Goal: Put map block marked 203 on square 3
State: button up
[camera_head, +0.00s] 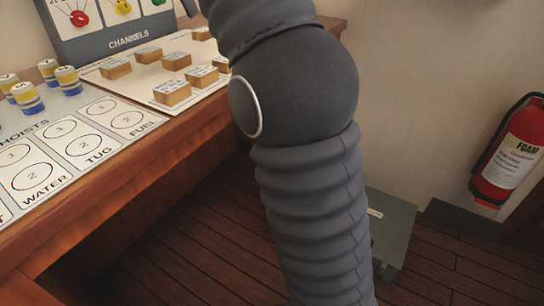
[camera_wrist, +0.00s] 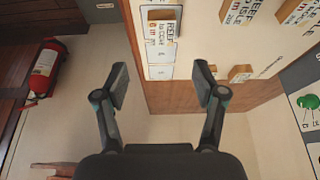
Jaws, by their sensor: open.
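Several small wooden map blocks with white printed tops stand on a pale board (camera_head: 130,85) at the right end of the desk. A near block (camera_head: 172,93) and one beside it (camera_head: 201,78) show; I cannot read 203 on any. In the wrist view, a block reading "REEF" (camera_wrist: 160,14) lies at the top, with pale printed squares (camera_wrist: 160,54) below it; their numbers are not legible. More blocks (camera_wrist: 238,11) are to the right. My gripper (camera_wrist: 160,84) is open and empty, with the board's edge seen between its fingers. It is out of the head view.
My dark arm fills the middle of the head view and hides part of the board. A channels panel (camera_head: 110,45) stands behind the blocks. Striped cylinders (camera_head: 68,80) stand by the hoists card (camera_head: 80,135) at left. A fire extinguisher (camera_head: 508,150) hangs right; a grey box (camera_head: 395,230) is on the floor.

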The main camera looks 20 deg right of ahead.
jog(key=s+d+f+n+t+y, duration=0.1)
jog(key=s+f+n, duration=0.4)
jog(key=s+f, duration=0.8)
jog(key=s+d+f+n+t+y, duration=0.1)
jog(key=s+f+n, duration=0.4)
jog(key=s+f, duration=0.9)
jog(key=shift+s+d+f+t+y, duration=0.25)
jog(key=shift+d+f+t+y, duration=0.15)
jog(key=shift+d+f+y, duration=0.45)
